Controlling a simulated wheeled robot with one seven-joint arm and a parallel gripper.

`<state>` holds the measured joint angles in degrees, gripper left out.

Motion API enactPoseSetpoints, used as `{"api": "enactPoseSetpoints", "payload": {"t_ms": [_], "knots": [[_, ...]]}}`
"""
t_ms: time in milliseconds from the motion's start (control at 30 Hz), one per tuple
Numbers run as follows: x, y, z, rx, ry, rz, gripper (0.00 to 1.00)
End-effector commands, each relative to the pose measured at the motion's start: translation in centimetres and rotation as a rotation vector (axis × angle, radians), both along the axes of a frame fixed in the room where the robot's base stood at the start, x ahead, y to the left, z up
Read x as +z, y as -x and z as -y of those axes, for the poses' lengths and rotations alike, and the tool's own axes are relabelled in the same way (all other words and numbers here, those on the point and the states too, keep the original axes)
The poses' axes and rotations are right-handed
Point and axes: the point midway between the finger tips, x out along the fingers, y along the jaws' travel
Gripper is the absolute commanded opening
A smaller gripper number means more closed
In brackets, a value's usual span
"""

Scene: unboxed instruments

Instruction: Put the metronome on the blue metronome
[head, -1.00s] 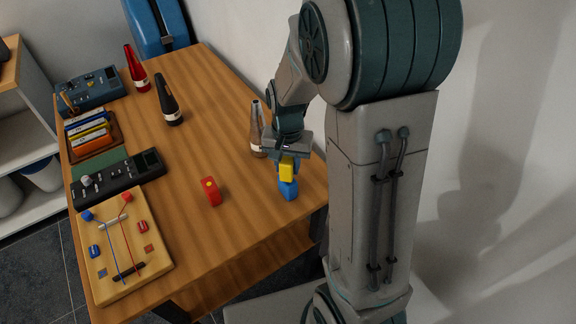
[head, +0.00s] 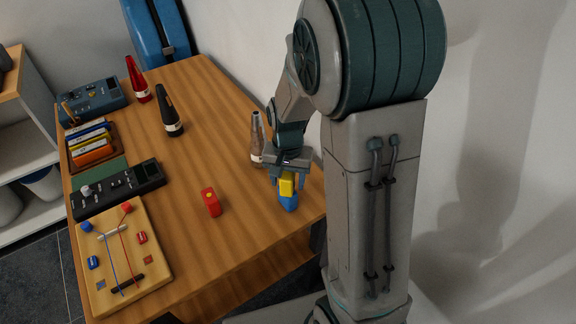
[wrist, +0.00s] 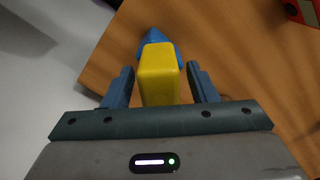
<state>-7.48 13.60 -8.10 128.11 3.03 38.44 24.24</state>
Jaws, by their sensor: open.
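The yellow metronome (head: 287,184), a small upright block, stands at the right front of the table. The blue metronome (head: 289,203) is directly below it, and the yellow one appears to rest on top of it. My gripper (head: 287,180) points down from above with its fingers on either side of the yellow metronome. In the wrist view my gripper (wrist: 161,75) is open, with a gap on both sides of the yellow metronome (wrist: 158,75). The blue metronome (wrist: 163,45) shows just beyond it, mostly hidden by the yellow one.
A wooden string board (head: 120,262) and dark devices line the left edge.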

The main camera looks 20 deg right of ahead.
Motion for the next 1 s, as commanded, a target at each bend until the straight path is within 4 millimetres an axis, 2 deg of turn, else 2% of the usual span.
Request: {"api": "enactPoseSetpoints", "payload": {"t_ms": [500, 733, 867, 1000], "knots": [[10.1, -0.1, 0.0, 0.001, -0.001, 0.005, 0.53], [12.1, 0.2, 0.0, 0.007, -0.001, 0.006, 0.53], [13.1, 2.0, 0.1, 0.057, -0.008, 0.038, 0.53], [14.2, 5.6, 0.1, 0.17, -0.009, 0.102, 0.53]]}}
